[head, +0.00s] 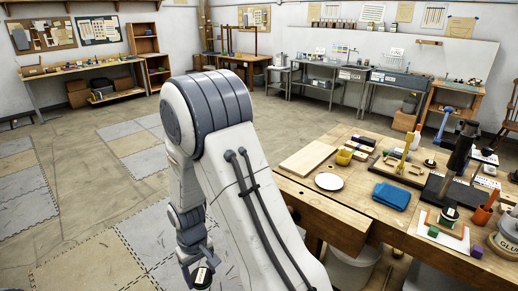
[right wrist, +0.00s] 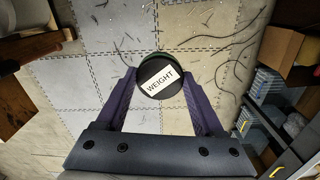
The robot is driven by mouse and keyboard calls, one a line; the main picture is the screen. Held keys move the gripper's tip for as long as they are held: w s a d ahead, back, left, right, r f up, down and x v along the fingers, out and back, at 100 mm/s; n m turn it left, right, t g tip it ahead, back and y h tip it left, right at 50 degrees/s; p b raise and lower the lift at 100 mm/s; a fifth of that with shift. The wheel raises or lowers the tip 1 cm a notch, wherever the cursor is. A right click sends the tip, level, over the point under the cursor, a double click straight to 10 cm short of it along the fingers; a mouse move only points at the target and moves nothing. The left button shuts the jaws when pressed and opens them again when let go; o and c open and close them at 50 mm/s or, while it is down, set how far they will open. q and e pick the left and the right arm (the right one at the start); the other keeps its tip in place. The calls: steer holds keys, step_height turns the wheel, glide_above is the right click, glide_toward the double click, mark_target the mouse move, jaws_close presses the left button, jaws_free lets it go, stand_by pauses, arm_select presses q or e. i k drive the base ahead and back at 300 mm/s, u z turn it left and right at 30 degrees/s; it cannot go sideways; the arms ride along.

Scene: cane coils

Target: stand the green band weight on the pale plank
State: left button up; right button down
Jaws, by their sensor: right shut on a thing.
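My right gripper (head: 197,262) hangs low at the bottom of the head view, away from the workbench. In the right wrist view my right gripper (right wrist: 160,88) is shut on the green band weight (right wrist: 160,82), a dark round piece with a white WEIGHT label and a green edge. The weight (head: 202,279) shows partly in the head view, cut by the bottom edge. The pale plank (head: 307,158) lies flat at the left part of the workbench top, with nothing on it. My left gripper is not in view.
The workbench (head: 290,187) stands at right. Near the plank are a white plate (head: 329,181), a yellow cup (head: 344,157) and a blue cloth (head: 392,196). A dark labelled piece (head: 449,213) sits farther right. Matted floor (head: 90,240) is open at left.

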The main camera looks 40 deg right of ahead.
mark_target(299, 163)
steer(key=u, duration=0.1)
steer(key=i, duration=1.6)
steer(key=z, duration=0.45)
steer(key=i, duration=1.05)
steer(key=z, duration=1.75)
steer(key=i, duration=0.85)
steer(key=z, duration=0.65)
